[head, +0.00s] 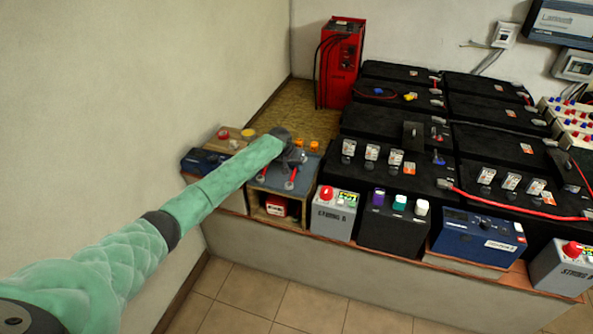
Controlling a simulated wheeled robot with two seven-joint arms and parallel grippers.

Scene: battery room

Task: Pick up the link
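My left arm comes in from the left, and its dark gripper (295,158) is over a small stand with a blue-grey top (270,184). Two short red pieces with pale ends, which look like links, show by the gripper: one red piece (291,177) is just below it, and the other red piece (264,171) is to its left, partly behind my forearm. I cannot tell whether the gripper touches either piece. The fingers are small and dark, and I cannot tell if they are open or shut. My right gripper is out of view.
A grey STRING box (335,213) stands right of the stand. Large black batteries (398,121) with upright terminals fill the platform to the right. A red cabinet (340,64) stands at the back. Orange pieces (313,146) sit behind the gripper. The floor in front is clear.

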